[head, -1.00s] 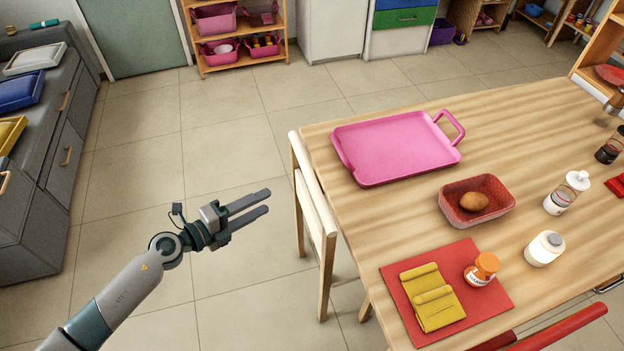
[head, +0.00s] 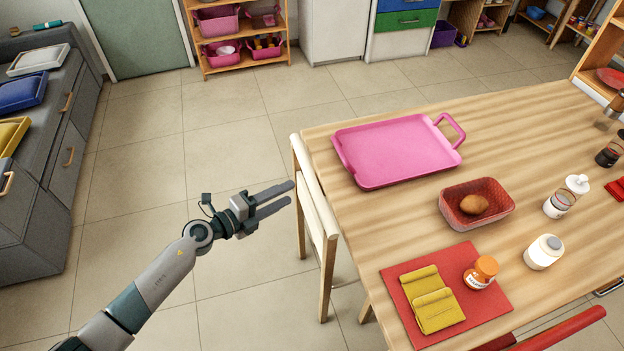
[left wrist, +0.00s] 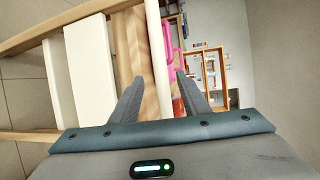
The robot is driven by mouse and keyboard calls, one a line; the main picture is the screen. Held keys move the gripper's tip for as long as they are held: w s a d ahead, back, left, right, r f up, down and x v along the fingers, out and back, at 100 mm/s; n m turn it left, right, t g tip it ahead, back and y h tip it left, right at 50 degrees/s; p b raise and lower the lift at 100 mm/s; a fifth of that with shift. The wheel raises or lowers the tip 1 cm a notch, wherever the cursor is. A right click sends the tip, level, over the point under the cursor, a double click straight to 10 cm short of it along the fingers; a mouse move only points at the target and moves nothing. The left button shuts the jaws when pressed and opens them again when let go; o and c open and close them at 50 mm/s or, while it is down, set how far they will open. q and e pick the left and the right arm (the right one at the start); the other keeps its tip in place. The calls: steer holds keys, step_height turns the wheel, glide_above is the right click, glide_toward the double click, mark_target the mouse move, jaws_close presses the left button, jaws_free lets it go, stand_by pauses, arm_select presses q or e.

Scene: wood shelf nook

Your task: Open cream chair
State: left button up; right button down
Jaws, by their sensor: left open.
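The cream chair (head: 314,199) stands against the left edge of the wooden table, its cream back slats facing the open floor. Its seat is mostly hidden under the tabletop. My left gripper (head: 290,193) is open and empty, just left of the chair back in the head view. Its fingers point right, toward the chair, and look close to it; I cannot tell whether they touch. My right gripper is not in view.
The wooden table (head: 345,205) carries a pink tray (head: 398,150), a red basket (head: 450,215) with a brown item, jars and a red mat (head: 400,322) with a yellow cloth. A red chair is at the bottom right. The tiled floor (head: 230,120) left of the chair is clear.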

mark_target(312, 181)
arm_select(q)
steer(key=x, duration=1)
steer(key=shift+w+d, duration=0.2)
steer(key=shift+c, duration=0.7)
steer(key=shift+f, duration=0.1)
jaws_close()
